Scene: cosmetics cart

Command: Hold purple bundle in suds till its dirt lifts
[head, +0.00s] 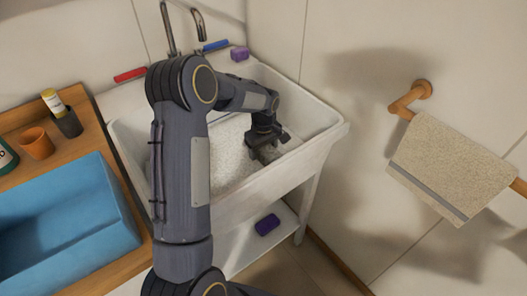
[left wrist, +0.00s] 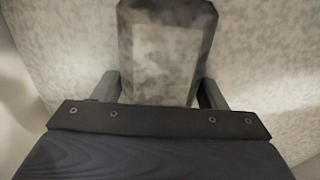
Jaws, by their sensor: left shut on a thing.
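My left gripper (head: 264,148) reaches down into the white sink (head: 322,135), over the pale speckled suds (head: 228,150). In the left wrist view, its two fingers (left wrist: 160,92) are shut on a mottled grey bundle (left wrist: 168,15) with a paler patch on its face. No purple shows on this bundle; it looks smeared with dirt. Suds lie around and behind it, but I cannot tell how deep it sits. A small purple bundle (head: 240,54) rests on the sink's back ledge, and another dark purple one (head: 267,224) lies on the shelf below. My right gripper is out of view.
A red item (head: 130,74) and a blue item (head: 215,45) lie on the back ledge by the tap (head: 198,22). A blue tub (head: 75,220), an orange cup (head: 37,143) and a dark cup (head: 69,124) are at left. A beige towel (head: 450,165) hangs at right.

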